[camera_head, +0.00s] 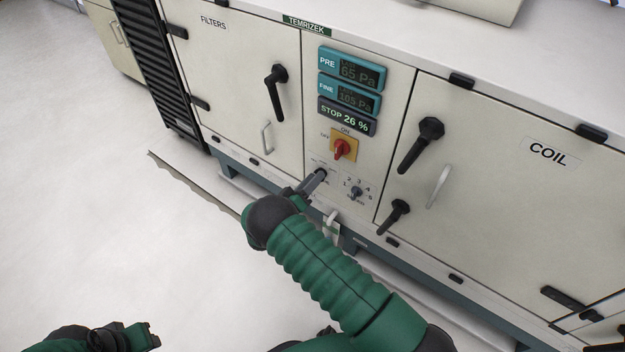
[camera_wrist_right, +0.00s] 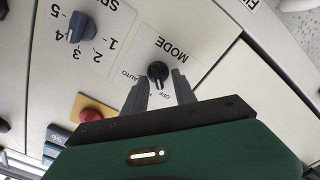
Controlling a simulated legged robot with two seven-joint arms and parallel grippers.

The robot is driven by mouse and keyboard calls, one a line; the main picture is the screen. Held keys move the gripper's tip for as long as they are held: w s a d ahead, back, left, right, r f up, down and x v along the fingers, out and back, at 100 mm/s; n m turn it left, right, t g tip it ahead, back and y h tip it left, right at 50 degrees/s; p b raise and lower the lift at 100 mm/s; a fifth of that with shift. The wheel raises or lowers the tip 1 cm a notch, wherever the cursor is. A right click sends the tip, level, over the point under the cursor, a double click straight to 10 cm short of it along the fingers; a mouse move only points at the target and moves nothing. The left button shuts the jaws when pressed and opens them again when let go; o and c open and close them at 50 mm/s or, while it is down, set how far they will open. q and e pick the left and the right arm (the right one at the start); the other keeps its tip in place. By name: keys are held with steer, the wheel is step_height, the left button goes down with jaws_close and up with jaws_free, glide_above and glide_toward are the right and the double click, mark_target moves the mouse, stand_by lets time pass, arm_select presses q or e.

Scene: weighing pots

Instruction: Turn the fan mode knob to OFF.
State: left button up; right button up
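The fan mode knob (camera_wrist_right: 157,71) is a small black dial under the upside-down word MODE in the right wrist view. AUTO and OFF are printed around it. Its exact pointer direction is too small to tell. In the head view the knob (camera_head: 321,173) is partly hidden by my right gripper. My right gripper (camera_wrist_right: 160,84) is open, with one finger on each side of the knob's near edge. Whether they touch it I cannot tell. My left gripper (camera_head: 143,336) is low at the left, far from the panel, its fingers unclear.
A red and yellow switch (camera_head: 341,150) sits above the knob, and a grey speed knob (camera_head: 357,193) sits beside it. Displays reading STOP 26 % (camera_head: 346,117) are higher up. Black door handles (camera_head: 276,90) and (camera_head: 420,143) protrude on both sides. Open floor lies left.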

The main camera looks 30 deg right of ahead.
steer(key=p+v, duration=0.3)
steer(key=v, duration=1.4)
steer(key=shift+p, duration=0.3)
steer(key=shift+w+d, duration=0.1)
